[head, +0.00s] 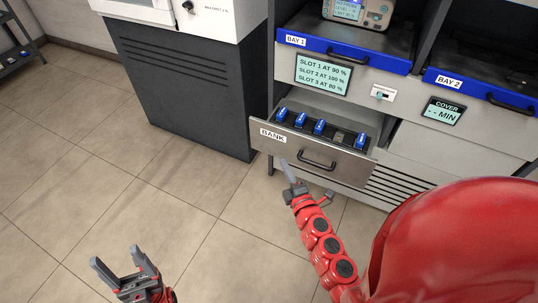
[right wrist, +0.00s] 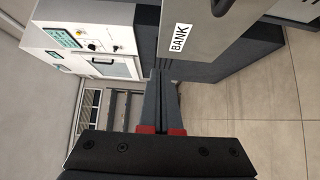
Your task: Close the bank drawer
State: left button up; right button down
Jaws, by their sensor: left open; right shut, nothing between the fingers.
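The bank drawer (head: 312,157) is pulled out of the grey cabinet, with a grey front, a BANK label and a dark handle (head: 318,160). Blue blocks (head: 319,127) stand in slots inside it. My right gripper (head: 287,170) is shut and empty, just in front of and below the left part of the drawer front; I cannot tell whether it touches. In the right wrist view its closed fingers (right wrist: 162,85) point toward the drawer front (right wrist: 205,48). My left gripper (head: 122,268) is open and empty, above the floor at lower left, well away from the drawer.
Blue-edged shelves BAY 1 (head: 340,52) and BAY 2 (head: 485,90) are above the drawer. A slot display (head: 323,74) and a COVER display (head: 444,111) are on the cabinet. A dark-based machine (head: 185,80) stands left. The tiled floor (head: 110,190) in front is clear.

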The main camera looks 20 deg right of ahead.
send_near(276, 128)
jog(key=w+a, duration=0.2)
jog(key=w, duration=0.2)
jog(key=shift+w+d+p, duration=0.35)
jog(key=shift+w+d, duration=0.25)
jog(key=shift+d, duration=0.15)
jog(key=shift+w+d, duration=0.4)
jog(key=shift+d, duration=0.05)
